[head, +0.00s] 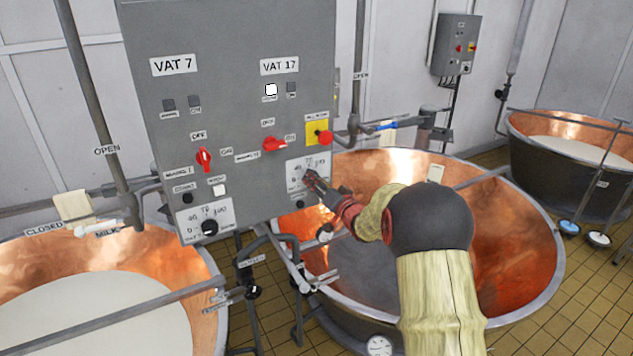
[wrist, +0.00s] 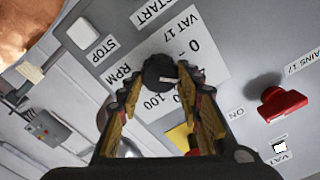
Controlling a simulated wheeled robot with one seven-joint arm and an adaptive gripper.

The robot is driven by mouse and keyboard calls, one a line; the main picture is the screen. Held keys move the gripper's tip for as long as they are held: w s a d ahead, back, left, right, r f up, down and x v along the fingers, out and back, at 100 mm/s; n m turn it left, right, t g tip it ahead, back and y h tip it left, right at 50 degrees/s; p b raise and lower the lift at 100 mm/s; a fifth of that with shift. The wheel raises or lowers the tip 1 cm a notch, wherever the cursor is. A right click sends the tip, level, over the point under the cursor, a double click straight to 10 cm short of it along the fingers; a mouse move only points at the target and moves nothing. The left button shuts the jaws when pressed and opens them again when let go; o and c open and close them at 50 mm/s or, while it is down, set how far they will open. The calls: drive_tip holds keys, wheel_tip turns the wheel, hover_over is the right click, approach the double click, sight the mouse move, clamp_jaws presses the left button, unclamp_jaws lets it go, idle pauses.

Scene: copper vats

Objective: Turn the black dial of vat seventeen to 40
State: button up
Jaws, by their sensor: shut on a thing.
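The black dial of vat seventeen (wrist: 157,70) sits on a white scale plate (wrist: 206,58) marked VAT 17 and RPM. My gripper (wrist: 160,84) has a finger on each side of the dial and is shut on it. A pale pointer line shows on the dial, but the number it points at cannot be read for certain; 0 and 100 are legible nearby. In the head view my gripper (head: 314,183) reaches the lower right of the grey panel (head: 230,120), at the plate (head: 320,163) below the VAT 17 label (head: 279,65), and hides most of the dial.
A red switch (head: 274,144) and a red stop button on a yellow plate (head: 317,130) are close above the dial. Vat 7's black dial (head: 210,227) is at the lower left. Copper vats (head: 510,235) and pipes surround the panel.

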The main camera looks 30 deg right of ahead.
idle(0.4)
drive_tip(key=o, duration=1.2)
drive_tip(key=shift+c, duration=0.2)
drive_tip(key=s, duration=1.2)
drive_tip(key=shift+d, duration=0.25)
